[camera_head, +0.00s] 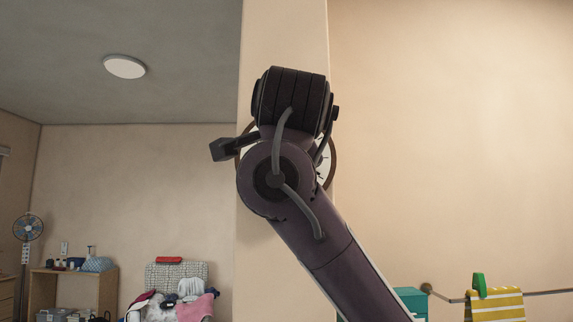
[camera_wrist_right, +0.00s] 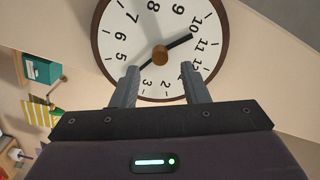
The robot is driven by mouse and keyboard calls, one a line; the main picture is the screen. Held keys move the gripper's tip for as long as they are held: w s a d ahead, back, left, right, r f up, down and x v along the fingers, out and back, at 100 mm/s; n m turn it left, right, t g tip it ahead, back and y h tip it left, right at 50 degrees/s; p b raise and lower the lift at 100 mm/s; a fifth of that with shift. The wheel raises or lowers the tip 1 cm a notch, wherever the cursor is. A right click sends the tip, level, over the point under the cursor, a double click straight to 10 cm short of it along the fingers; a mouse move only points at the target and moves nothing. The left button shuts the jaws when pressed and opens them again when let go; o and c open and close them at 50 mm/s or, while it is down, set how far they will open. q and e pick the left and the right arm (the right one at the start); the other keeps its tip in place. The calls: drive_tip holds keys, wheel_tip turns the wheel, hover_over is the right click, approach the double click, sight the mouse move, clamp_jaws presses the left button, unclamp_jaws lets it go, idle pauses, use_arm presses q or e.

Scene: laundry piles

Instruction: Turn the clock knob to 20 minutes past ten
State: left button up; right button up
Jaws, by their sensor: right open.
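The round clock has a white face, black numerals and a dark brown rim; in the wrist view it appears rotated. Its brown round knob (camera_wrist_right: 160,55) sits at the centre. The thick hand (camera_wrist_right: 180,43) points between 10 and 11; the thin hand points down-left, around 4. My right gripper (camera_wrist_right: 160,72) is open, its grey fingers apart below the knob in the picture, with nothing visible between them. In the head view my right arm hides most of the clock; a bit of its rim (camera_head: 333,158) shows. My left gripper is not in view.
The clock hangs on a beige wall pillar (camera_head: 280,35). At the right are a rail with a yellow striped towel (camera_head: 495,304) and a teal box (camera_head: 410,300). At the far left stand a wooden desk, a fan (camera_head: 28,228) and a laundry pile (camera_head: 175,304).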

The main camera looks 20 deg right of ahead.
drive_tip(key=v, duration=0.3)
drive_tip(key=shift+b, duration=0.4)
